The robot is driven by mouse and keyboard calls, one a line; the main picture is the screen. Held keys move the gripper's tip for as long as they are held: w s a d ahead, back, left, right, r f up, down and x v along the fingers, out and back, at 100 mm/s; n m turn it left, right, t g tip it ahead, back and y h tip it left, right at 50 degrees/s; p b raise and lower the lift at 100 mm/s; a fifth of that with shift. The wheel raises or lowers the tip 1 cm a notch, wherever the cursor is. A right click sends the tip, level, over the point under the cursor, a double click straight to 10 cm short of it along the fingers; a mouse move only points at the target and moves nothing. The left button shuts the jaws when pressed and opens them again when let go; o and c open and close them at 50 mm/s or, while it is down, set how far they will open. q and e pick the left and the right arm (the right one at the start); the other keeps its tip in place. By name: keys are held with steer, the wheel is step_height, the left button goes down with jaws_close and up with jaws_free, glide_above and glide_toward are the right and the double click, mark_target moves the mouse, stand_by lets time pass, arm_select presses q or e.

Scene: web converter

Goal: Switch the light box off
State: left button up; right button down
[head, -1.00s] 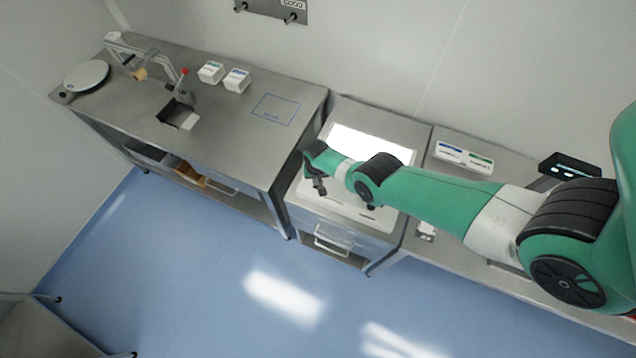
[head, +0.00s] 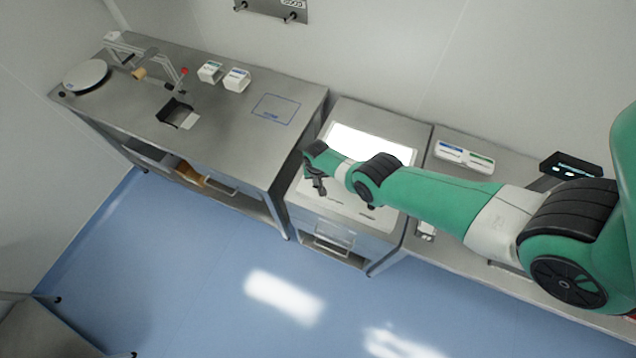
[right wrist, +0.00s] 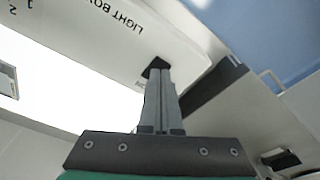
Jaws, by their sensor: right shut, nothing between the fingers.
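The light box (head: 345,133) stands on the middle bench, and its panel glows bright white. In the right wrist view its white front strip (right wrist: 170,32) carries the words "LIGHT BOX", beside the glowing panel (right wrist: 60,85). My right gripper (head: 319,190) is over the left front part of the box. In the right wrist view the right gripper (right wrist: 157,70) is shut and empty. Its fingertips meet a small dark spot on the front strip, perhaps the switch; they hide most of it, and I cannot tell its position. My left gripper is not in view.
The left bench (head: 225,120) holds a round plate (head: 86,77), a stand with a red knob and two white boxes. A white box with blue and green labels (head: 464,157) and a dark display (head: 571,166) are on the right bench. The blue floor in front is clear.

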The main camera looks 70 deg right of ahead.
steer(key=shift+f+b, duration=0.7)
steer(key=shift+f, duration=0.05)
steer(key=shift+r, duration=0.1)
step_height(320, 180, up, 7)
steer(key=p, duration=0.7)
stand_by(0.5)
